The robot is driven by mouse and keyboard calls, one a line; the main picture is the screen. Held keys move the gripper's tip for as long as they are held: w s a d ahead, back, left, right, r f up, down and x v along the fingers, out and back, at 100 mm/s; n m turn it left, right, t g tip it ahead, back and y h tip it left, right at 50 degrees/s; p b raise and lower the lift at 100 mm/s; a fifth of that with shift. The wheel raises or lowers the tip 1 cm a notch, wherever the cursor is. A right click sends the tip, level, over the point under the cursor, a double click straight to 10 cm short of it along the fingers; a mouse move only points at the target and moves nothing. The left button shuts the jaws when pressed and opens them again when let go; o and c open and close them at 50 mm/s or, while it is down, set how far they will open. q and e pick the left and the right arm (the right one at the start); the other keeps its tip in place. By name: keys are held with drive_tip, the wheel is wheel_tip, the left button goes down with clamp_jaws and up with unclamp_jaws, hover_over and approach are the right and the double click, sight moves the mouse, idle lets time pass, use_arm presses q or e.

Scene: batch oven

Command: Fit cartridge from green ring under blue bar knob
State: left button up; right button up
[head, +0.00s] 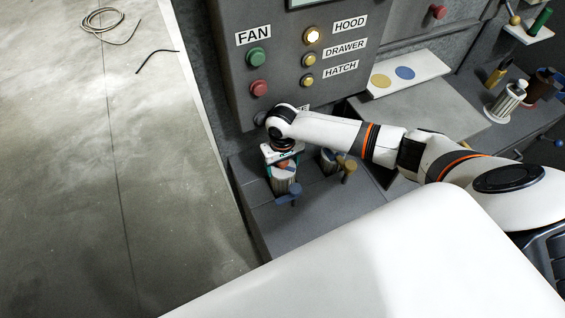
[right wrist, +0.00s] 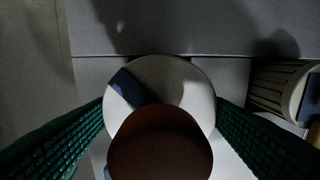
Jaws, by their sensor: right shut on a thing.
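My right gripper (head: 283,160) is shut on a ribbed pale cartridge (head: 284,181) above the grey ledge, at its left part. In the right wrist view the cartridge's round white top (right wrist: 185,80) shows a dark blue patch and a brown-red knob (right wrist: 160,147), between my green finger pads. The blue bar knob (head: 290,196) is just in front of the held cartridge in the head view. I cannot tell whether the cartridge's lower end is seated in the ledge. I cannot make out a green ring. My left gripper is out of view.
Another cartridge (head: 328,159) stands right of the held one, near a yellow-brown bar knob (head: 347,171). The control panel (head: 285,75) rises close behind my gripper. At right are a white plate (head: 410,70) with yellow and blue discs and a further cartridge (head: 507,101).

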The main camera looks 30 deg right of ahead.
drive_tip(key=shift+f+b, duration=0.9)
drive_tip(key=shift+f, duration=0.8)
idle(1.4)
drive_tip(key=o, duration=1.7)
wheel_tip(320, 180, up, 12)
drive_tip(key=shift+f+b, duration=0.1)
drive_tip(key=shift+b, duration=1.15)
drive_tip(key=shift+s, duration=0.1)
